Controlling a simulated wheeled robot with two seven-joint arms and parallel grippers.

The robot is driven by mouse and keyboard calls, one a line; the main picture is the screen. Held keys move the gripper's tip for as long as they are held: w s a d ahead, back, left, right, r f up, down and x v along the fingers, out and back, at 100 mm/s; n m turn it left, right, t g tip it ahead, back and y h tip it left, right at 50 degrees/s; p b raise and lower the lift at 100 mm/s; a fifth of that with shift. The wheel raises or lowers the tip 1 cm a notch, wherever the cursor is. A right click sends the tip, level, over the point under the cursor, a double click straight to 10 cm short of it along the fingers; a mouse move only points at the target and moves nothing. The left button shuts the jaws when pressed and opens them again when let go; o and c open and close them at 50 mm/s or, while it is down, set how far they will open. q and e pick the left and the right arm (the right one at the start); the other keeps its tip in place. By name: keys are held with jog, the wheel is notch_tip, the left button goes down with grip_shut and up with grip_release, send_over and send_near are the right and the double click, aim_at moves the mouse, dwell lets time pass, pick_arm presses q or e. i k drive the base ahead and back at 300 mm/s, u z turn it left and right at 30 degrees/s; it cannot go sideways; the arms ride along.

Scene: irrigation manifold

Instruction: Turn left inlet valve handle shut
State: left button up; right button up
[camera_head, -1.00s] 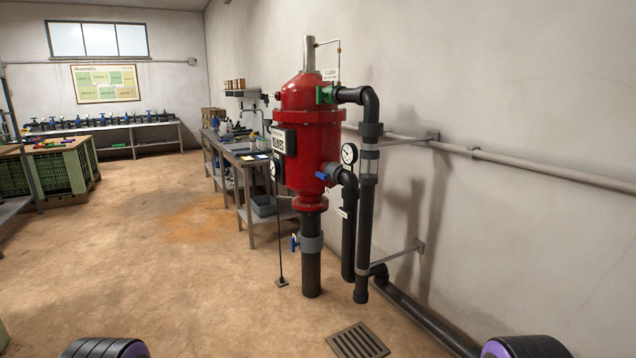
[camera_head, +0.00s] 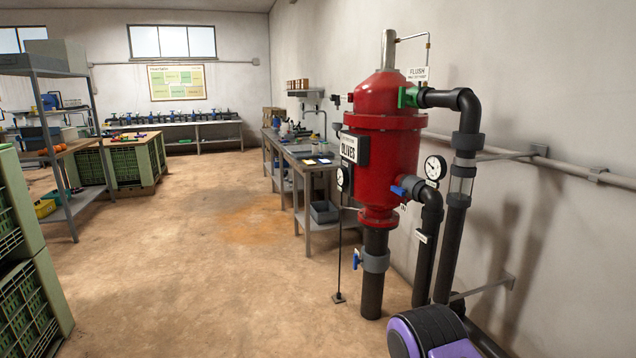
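A red filter tank (camera_head: 384,150) with an "OLIVES" label stands at the right on a black pipe. A blue valve handle (camera_head: 398,191) sits on its lower right side, where a black pipe joins. A second small blue handle (camera_head: 356,259) is on the grey collar low on the standing pipe. A green valve part (camera_head: 408,97) is at the upper outlet. I cannot tell which of these is the left inlet valve. Far off, a row of small blue-topped valves (camera_head: 175,118) stands on a bench. Neither gripper shows; only a purple and black part of my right arm is at the bottom.
Open brown floor (camera_head: 200,250) runs through the middle toward the back benches. A workbench with a sink (camera_head: 318,160) is along the right wall. Green crates (camera_head: 30,300) and a grey shelf (camera_head: 75,150) stand at the left.

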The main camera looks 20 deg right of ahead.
aim_at(400, 191)
jog(key=u, duration=0.3)
jog(key=i, duration=2.35)
jog(key=z, duration=0.8)
